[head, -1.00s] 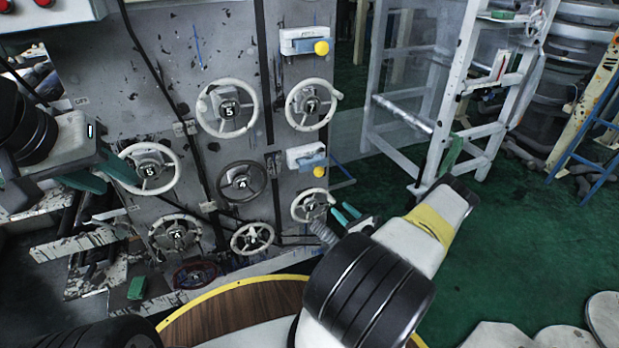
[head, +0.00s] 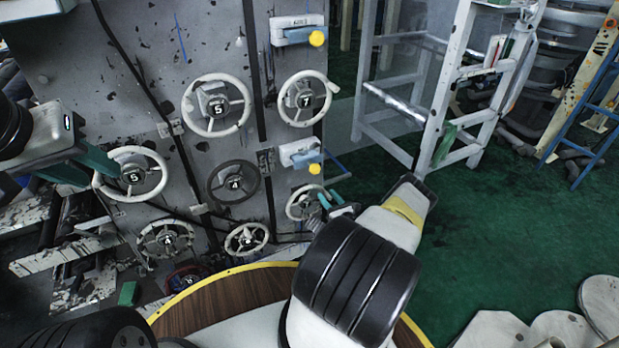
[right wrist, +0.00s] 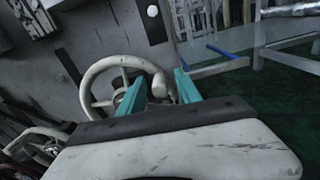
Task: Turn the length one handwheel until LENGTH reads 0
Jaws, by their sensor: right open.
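A pale handwheel (head: 293,207) sits low at the right side of the grey panel, in front of my right gripper (head: 334,199). In the right wrist view, the wheel's rim (right wrist: 88,85) and its round grip knob (right wrist: 161,86) show. The knob appears between the two teal fingers of the open right gripper (right wrist: 158,82); contact cannot be told. My left gripper (head: 80,168) has teal fingers beside another pale handwheel (head: 163,174) marked 5; its opening is unclear. No LENGTH reading or "length one" label is legible.
The panel (head: 200,45) carries several other handwheels, including ones marked 5 (head: 217,130), 7 (head: 305,122) and 4 (head: 234,204). Yellow knobs (head: 317,39) stick out at its right side.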

